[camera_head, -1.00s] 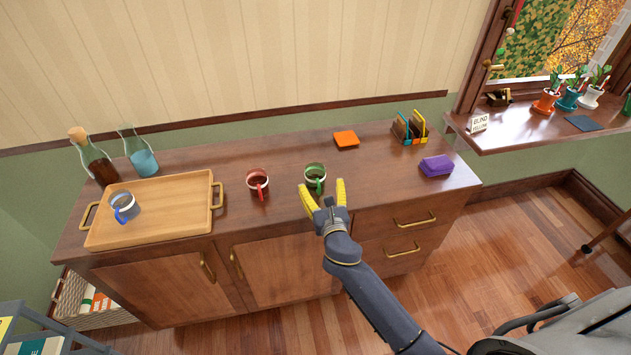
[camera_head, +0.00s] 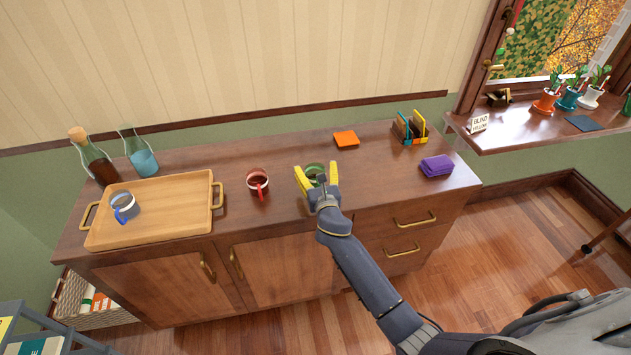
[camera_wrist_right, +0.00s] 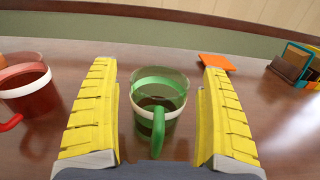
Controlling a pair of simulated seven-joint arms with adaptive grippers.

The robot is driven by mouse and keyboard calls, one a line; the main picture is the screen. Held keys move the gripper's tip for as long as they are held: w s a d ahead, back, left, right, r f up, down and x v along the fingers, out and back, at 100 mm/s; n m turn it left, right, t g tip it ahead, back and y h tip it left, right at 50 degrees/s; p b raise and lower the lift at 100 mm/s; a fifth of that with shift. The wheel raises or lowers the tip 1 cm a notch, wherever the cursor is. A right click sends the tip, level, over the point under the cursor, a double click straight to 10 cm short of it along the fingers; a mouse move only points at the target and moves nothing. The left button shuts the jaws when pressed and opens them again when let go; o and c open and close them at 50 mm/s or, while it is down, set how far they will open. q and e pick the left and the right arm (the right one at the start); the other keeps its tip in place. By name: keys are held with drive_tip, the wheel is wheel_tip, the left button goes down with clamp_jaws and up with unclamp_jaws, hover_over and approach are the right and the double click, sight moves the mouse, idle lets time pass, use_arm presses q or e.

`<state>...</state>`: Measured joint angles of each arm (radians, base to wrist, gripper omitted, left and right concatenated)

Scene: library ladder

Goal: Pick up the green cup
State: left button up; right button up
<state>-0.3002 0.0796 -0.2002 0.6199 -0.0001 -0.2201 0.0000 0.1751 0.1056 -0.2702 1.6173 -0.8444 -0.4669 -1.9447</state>
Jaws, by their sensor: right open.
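The green cup (camera_head: 314,170) stands upright on the wooden sideboard, partly hidden by my right gripper in the head view. In the right wrist view the green cup (camera_wrist_right: 158,100) is glassy with a pale green band, and its green handle points toward me. My right gripper (camera_head: 318,176) is open, its yellow fingers on either side of the cup. In the right wrist view the right gripper (camera_wrist_right: 160,110) shows a gap between each finger and the cup. My left gripper is not in view.
A red cup (camera_head: 258,183) stands left of the green cup. A wooden tray (camera_head: 180,205) with a blue-handled cup (camera_head: 123,206) is further left, near two bottles. An orange square (camera_head: 346,138), a card holder (camera_head: 409,128) and a purple stack (camera_head: 437,166) lie to the right.

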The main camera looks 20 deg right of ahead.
drive_tip(key=c, duration=1.4)
drive_tip(key=shift+r, duration=0.15)
